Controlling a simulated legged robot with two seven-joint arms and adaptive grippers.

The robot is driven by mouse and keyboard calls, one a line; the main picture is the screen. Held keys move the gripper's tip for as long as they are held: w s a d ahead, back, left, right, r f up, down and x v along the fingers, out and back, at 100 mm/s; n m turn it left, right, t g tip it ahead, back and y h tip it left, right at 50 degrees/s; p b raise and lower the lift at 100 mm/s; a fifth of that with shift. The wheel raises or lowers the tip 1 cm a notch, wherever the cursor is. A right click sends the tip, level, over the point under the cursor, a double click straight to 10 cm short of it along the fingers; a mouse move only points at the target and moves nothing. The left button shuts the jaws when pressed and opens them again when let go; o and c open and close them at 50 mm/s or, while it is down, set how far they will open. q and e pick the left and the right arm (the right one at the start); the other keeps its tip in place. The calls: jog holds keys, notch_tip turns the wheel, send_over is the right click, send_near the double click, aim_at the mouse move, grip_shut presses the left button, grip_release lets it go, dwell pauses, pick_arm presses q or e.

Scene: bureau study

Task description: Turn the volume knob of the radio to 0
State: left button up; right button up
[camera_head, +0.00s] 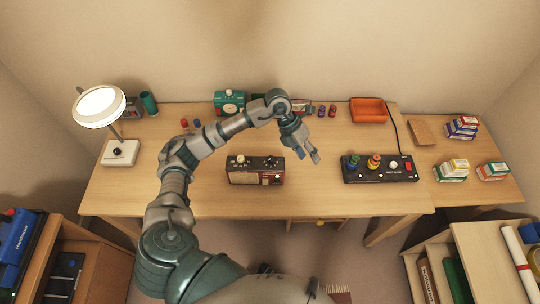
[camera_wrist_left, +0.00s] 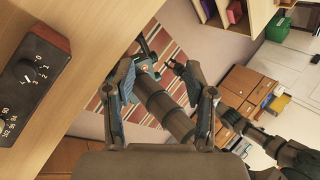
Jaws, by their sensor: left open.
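The radio (camera_head: 255,177) is a dark reddish box near the table's front edge, with knobs on top. In the left wrist view the radio's dark top (camera_wrist_left: 44,52) shows at the left edge. A black volume knob (camera_wrist_left: 20,70) there has a white pointer line and printed numbers beside it, including 0; its exact setting is hard to read. My left gripper (camera_head: 308,155) is right of the radio, apart from it. Its two fingers are spread with nothing between them in the left wrist view (camera_wrist_left: 158,80).
A black control box (camera_head: 380,170) with coloured knobs stands to the right. A lamp (camera_head: 120,152) stands at left. An orange tray (camera_head: 368,111) and a teal device (camera_head: 230,100) are at the back. Bare tabletop (camera_head: 325,180) lies between radio and control box.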

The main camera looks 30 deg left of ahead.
pick_arm(q)
jog(key=w+a+r+n+y, duration=0.1)
jog(key=a+r+n+y, duration=0.15)
jog(key=a+y, duration=0.7)
jog(key=h+p, duration=0.1)
jog(key=h, duration=0.2)
send_near(270, 157)
notch_tip(270, 157, down, 8)
jog(key=shift+d+f, duration=0.1)
jog(key=shift+w+d+f, duration=0.1)
jog(key=shift+d+f, duration=0.05)
jog(key=shift+f, duration=0.1)
jog(key=shift+d+f, duration=0.15)
jog(key=shift+d, duration=0.1)
pick_arm(e)
jog(key=s, duration=0.1)
jog(key=s+d, duration=0.1)
jog(key=s, duration=0.1)
jog(key=s+f, duration=0.1)
jog(key=shift+s+d, duration=0.3)
pick_arm(q)
jog(key=shift+a+f, duration=0.1)
jog(key=shift+a, duration=0.3)
grip_shut()
pick_arm(e)
jog(key=shift+a, duration=0.15)
